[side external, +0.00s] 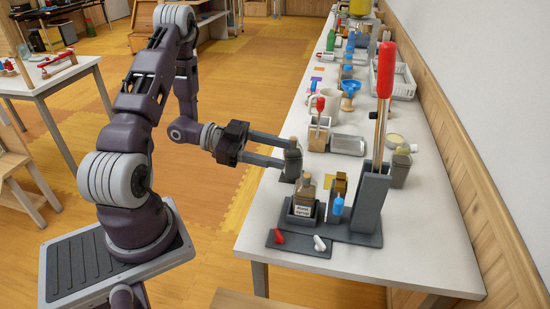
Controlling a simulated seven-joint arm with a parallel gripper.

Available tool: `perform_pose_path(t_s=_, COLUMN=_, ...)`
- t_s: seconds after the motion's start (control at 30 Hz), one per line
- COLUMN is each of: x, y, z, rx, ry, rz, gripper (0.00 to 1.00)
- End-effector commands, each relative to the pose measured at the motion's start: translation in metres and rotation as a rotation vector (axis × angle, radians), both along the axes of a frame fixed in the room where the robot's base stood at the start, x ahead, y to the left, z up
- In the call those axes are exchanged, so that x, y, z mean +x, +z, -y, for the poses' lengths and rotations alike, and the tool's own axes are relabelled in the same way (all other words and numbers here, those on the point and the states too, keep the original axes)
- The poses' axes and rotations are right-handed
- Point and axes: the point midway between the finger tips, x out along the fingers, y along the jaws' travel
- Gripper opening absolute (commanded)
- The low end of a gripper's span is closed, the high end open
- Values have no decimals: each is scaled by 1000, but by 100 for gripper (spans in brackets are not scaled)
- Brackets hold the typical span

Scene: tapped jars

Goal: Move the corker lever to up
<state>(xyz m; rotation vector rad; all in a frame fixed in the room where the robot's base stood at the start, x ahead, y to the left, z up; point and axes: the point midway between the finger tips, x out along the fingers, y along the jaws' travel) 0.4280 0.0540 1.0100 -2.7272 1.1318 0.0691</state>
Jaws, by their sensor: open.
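The corker lever (386,70) has a red grip on a long thin shaft. It stands nearly upright at the dark grey corker post (371,203), leaning slightly to the right at the top. Its lower end is hidden by the post. A brown bottle with a label (303,202) sits in a grey holder on the corker's base plate (346,236). My gripper (285,152) is open, left of the lever and well below its red grip. Its fingertips are by a dark grey jar (292,166); I cannot tell if they touch it.
A wooden block with a blue part (338,203) stands between bottle and post. Red (279,237) and white (319,243) small pieces lie in front. Behind are a red-knobbed wooden stand (319,128), a metal tray (347,145) and a lidded jar (400,168).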

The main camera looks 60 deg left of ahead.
Motion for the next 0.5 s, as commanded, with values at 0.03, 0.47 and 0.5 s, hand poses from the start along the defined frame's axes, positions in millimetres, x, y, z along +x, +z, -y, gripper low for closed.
perform_pose_path(t_s=0.03, x=-1, y=-7, z=0, rx=-20, ry=0, rz=13, gripper=49)
perform_pose_path(t_s=0.47, x=-1, y=-18, z=-1, rx=-55, ry=-3, rz=59, gripper=49)
perform_pose_path(t_s=0.5, x=-1, y=-18, z=-1, rx=-55, ry=-3, rz=59, gripper=45)
